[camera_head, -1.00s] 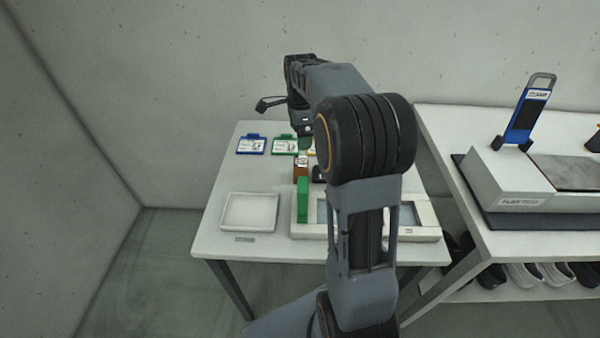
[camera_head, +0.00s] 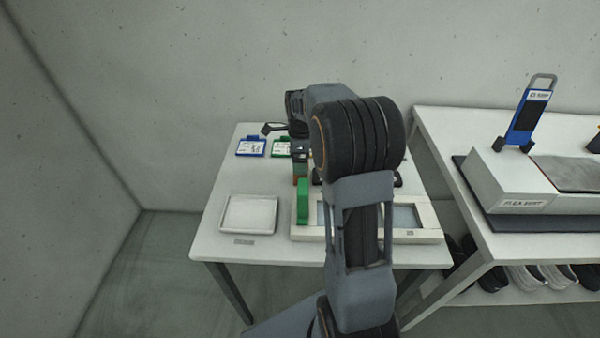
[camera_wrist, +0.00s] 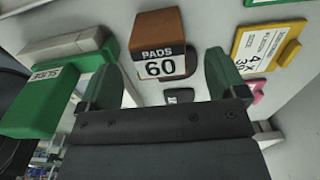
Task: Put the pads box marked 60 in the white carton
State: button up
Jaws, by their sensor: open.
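The brown pads box (camera_wrist: 172,27) has a label reading PADS 60. In the wrist view it stands ahead of my gripper (camera_wrist: 160,68), between the lines of the two green fingers. The fingers are open, with a gap on each side of the box. In the head view my gripper is low over the table, and a little of the brown box (camera_head: 300,169) shows beneath it. A shallow white open container (camera_head: 249,214) sits at the table's front left and looks empty. I cannot tell for sure that it is the carton.
A pale frame (camera_head: 300,232) lies along the front. Blue (camera_head: 250,148) and yellow (camera_wrist: 267,50) label cards lie farther back.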

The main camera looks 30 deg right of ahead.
jog(key=shift+f, duration=2.6)
jog(key=shift+c, duration=0.2)
jog(key=c, duration=1.1)
jog(key=shift+o, duration=0.2)
